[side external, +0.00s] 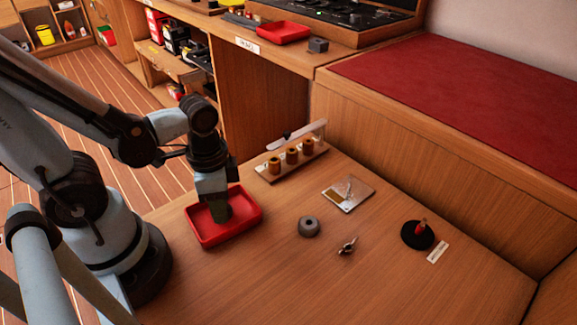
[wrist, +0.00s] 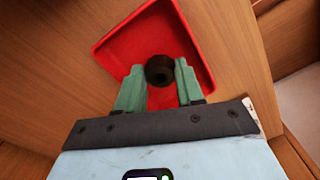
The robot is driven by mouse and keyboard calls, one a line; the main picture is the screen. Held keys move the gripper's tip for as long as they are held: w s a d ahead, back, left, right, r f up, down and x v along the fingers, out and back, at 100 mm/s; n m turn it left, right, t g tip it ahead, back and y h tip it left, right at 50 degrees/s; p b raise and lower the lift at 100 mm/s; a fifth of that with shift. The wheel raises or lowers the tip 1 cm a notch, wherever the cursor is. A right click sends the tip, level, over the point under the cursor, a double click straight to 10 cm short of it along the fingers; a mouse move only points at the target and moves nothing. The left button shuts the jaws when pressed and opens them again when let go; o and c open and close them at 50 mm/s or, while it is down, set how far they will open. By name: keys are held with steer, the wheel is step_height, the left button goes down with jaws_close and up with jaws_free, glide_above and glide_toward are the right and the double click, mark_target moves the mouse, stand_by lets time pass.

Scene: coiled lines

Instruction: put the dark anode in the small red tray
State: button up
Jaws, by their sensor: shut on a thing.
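The small red tray (side external: 205,236) sits on the wooden table near my arm's base; it also shows in the wrist view (wrist: 122,42). My gripper (side external: 221,211) points down over the tray, its fingertips within the tray's outline. In the wrist view my gripper (wrist: 160,78) is shut on the dark anode (wrist: 159,70), a round dark piece with a hollow in its end. The anode is over the tray's floor; whether it touches the floor I cannot tell. In the side view the fingers largely hide it.
A grey ring-shaped anode (side external: 309,226) lies right of the tray, near a small metal shackle-like piece (side external: 347,246). A rack with brass-coloured cylinders (side external: 292,156), a metal plate (side external: 348,193) and a black round base (side external: 416,235) stand farther off. The front table is clear.

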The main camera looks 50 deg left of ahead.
steer(key=shift+f, duration=0.45)
steer(key=shift+f, duration=0.1)
steer(key=o, duration=1.1)
steer(key=shift+r, duration=5.95)
steer(key=w+n+t, duration=0.2)
steer(key=w, duration=0.1)
steer(key=w+n+t, duration=0.1)
steer(key=w+t, duration=0.1)
steer(key=w, duration=0.1)
steer(key=w+a+r+n+t, duration=0.1)
steer(key=w+n+t, duration=0.1)
steer(key=w+t, duration=0.1)
steer(key=shift+w+n, duration=0.3)
steer(key=shift+w, duration=0.05)
